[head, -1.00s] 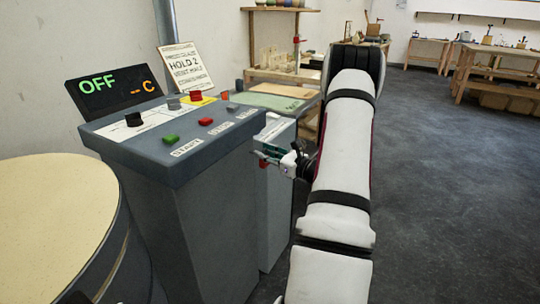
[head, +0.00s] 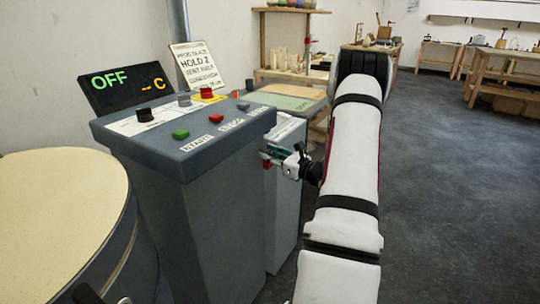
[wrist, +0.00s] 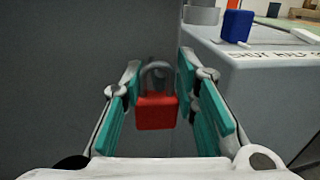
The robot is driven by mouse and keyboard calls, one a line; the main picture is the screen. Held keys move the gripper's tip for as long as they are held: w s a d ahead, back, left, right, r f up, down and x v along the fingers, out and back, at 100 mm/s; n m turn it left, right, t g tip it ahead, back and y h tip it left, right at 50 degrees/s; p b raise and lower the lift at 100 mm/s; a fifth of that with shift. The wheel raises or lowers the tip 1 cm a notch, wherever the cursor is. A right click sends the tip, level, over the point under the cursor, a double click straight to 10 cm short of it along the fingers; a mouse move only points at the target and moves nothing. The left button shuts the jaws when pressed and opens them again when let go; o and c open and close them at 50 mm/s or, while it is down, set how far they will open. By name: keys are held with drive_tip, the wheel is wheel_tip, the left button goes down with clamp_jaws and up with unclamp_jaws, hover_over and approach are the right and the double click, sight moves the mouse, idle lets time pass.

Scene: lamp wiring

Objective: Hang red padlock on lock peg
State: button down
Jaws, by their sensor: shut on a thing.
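The red padlock (wrist: 156,111) hangs between the teal finger pads of my gripper (wrist: 160,112) in the wrist view, with its grey shackle up. My gripper is shut on it. In the head view my gripper (head: 277,157) is beside the right side of the grey console (head: 215,215), below its top edge, and only a small red bit of the padlock (head: 265,156) shows. I cannot make out the lock peg in either view.
The console top carries several buttons and knobs and an OFF display (head: 127,87). A lower grey cabinet (head: 284,215) stands just behind it. In the wrist view a blue block (wrist: 237,26) sits on a grey top close at right. Open floor (head: 440,200) lies right of my arm.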

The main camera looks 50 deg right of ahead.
idle(0.3)
drive_tip(key=c, duration=1.2)
unclamp_jaws()
drive_tip(key=s, duration=0.8)
drive_tip(key=s+a, duration=0.1)
drive_tip(key=s, duration=0.3)
